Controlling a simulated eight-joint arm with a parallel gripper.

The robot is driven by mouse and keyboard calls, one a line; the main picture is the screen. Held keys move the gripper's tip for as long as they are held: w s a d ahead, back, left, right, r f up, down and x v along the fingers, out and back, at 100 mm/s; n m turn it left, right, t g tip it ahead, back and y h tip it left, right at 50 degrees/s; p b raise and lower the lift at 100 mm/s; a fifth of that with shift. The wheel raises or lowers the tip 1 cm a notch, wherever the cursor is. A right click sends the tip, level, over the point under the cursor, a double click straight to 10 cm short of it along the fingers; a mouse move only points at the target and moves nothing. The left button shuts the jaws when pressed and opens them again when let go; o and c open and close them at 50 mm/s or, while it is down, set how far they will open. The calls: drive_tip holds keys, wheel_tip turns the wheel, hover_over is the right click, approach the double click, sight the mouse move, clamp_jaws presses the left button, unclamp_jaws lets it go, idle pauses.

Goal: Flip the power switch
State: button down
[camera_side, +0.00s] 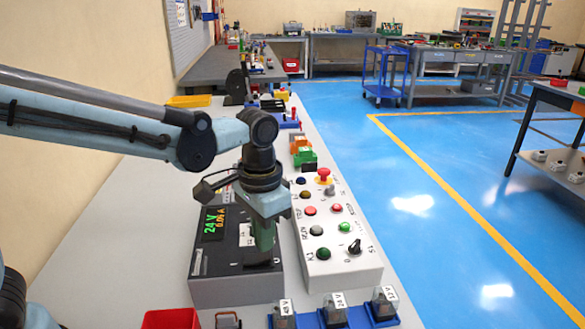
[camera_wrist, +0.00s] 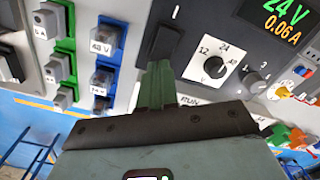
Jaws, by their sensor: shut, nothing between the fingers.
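The power supply (camera_side: 206,268) is a dark grey box with a light front strip, standing on the bench under my gripper. Its lit green display (camera_side: 213,224) reads 24 V; the wrist view shows 0.06 A below that on the same display (camera_wrist: 284,14). The power switch (camera_wrist: 164,44) is a black rocker in the wrist view, on the dark panel beside the voltage dial (camera_wrist: 212,68). My gripper (camera_wrist: 158,70) is shut and empty, its green fingertips at the rocker's near end. In the side view, my gripper (camera_side: 264,246) points down and partly hides the switch area. I cannot tell whether the tips touch it.
A pale control box (camera_side: 340,272) with several buttons and a red mushroom button (camera_side: 323,173) stands close on the right. A red bin (camera_side: 170,319) and small voltage-labelled blocks (camera_side: 334,312) lie at the front. Bare bench lies left of the supply.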

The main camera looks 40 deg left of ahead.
drive_tip(key=shift+f, duration=1)
idle(0.7)
drive_tip(key=shift+r, duration=3.55)
drive_tip(key=s+a+n+t, duration=0.1)
drive_tip(key=s+a+t, duration=0.1)
drive_tip(key=a, duration=0.1)
drive_tip(key=s+a+f+t, duration=0.1)
drive_tip(key=a+t, duration=0.1)
drive_tip(key=a, duration=0.1)
drive_tip(key=s+a+f+n+t, duration=0.1)
drive_tip(key=s+a+t, duration=0.1)
drive_tip(key=a, duration=0.2)
drive_tip(key=shift+s+f+n, duration=0.1)
drive_tip(key=shift+s+n, duration=0.2)
drive_tip(key=shift+s, duration=0.05)
drive_tip(key=shift+s+a+f+t, duration=0.35)
drive_tip(key=shift+a+f+t, duration=0.05)
drive_tip(key=shift+a+t, duration=0.2)
